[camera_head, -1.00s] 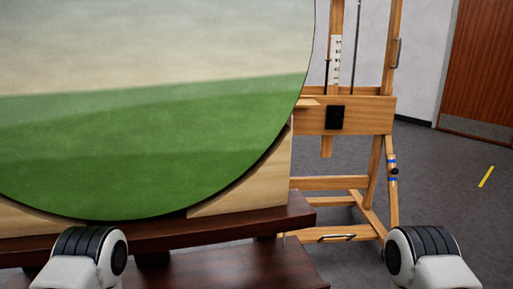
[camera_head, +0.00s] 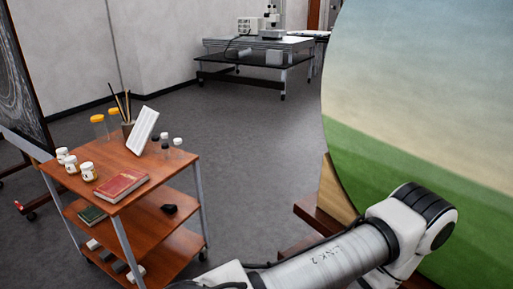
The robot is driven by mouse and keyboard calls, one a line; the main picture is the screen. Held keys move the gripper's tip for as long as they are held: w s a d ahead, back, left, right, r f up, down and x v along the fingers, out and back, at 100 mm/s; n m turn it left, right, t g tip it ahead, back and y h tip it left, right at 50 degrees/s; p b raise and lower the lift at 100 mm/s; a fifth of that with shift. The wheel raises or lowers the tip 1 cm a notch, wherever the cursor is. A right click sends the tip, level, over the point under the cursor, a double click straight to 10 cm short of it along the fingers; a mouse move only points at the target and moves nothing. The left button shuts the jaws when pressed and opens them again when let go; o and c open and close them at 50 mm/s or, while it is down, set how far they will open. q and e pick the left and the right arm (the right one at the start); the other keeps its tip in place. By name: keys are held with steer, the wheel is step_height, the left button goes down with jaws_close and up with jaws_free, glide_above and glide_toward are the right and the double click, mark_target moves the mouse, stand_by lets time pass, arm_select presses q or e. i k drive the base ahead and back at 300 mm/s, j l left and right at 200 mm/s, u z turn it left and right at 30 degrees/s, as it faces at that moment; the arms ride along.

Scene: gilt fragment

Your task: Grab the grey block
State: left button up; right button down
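Several small blocks lie in a row on the bottom shelf of a wooden cart at the left. One of my arms crosses the lower right, in front of the round painting. No gripper fingers show in the view, so neither gripper can be placed relative to the blocks.
The cart (camera_head: 150,165) carries jars, brushes, a white panel (camera_head: 143,130) and a red book (camera_head: 121,185) on top. A large round painting (camera_head: 420,100) fills the right. A bench (camera_head: 255,45) stands at the back. Grey floor (camera_head: 260,130) between is clear.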

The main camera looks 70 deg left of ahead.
mark_target(120, 265)
steer(key=u, duration=3.45)
